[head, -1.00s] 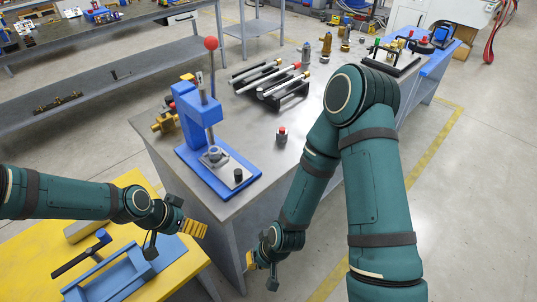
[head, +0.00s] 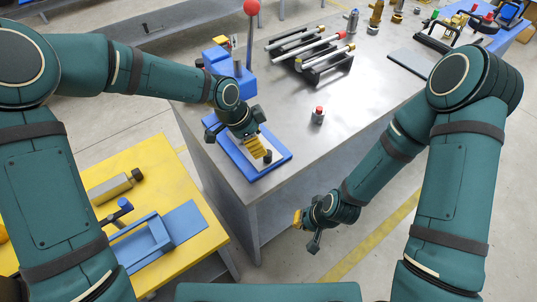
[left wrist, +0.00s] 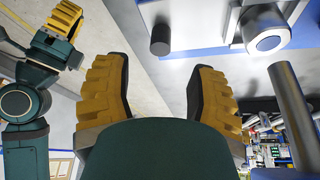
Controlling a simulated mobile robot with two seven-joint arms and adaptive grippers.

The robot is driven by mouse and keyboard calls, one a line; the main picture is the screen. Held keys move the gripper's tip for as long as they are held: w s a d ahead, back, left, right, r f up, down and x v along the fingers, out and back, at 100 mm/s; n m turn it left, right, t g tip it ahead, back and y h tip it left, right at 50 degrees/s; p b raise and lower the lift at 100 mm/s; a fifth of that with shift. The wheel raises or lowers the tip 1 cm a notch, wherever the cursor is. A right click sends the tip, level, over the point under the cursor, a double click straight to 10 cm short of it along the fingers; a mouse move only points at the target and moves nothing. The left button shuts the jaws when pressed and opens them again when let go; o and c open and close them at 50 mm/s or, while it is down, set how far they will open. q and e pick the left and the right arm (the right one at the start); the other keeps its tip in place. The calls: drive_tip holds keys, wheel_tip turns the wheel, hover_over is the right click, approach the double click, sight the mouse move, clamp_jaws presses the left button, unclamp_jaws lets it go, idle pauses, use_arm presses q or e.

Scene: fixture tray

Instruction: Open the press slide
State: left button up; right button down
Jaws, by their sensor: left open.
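The blue press (head: 236,80) stands on the metal bench with its red-balled lever (head: 251,7) upright. Its blue base (head: 270,170) shows below my left gripper. My left gripper (head: 256,148) is open and empty over the front of the base and hides much of it. A black knob (head: 267,157) on the base is just by the fingertips. In the left wrist view the knob (left wrist: 160,40) lies ahead of the open fingers, apart from them, with a round silver fitting (left wrist: 265,35) to its right. My right gripper (head: 298,218) hangs off the bench's front edge; its jaws are unclear.
A small red-topped part (head: 318,115) stands on the bench right of the press. A rack of rods (head: 325,65) lies behind it. A yellow table (head: 185,240) with a blue fixture (head: 150,240) is at the lower left. The bench top's middle is clear.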

sight(268, 153)
use_arm(q)
drive_tip(key=b+x, duration=0.1)
drive_tip(key=x, duration=0.7)
drive_tip(key=shift+r, duration=0.1)
clamp_jaws()
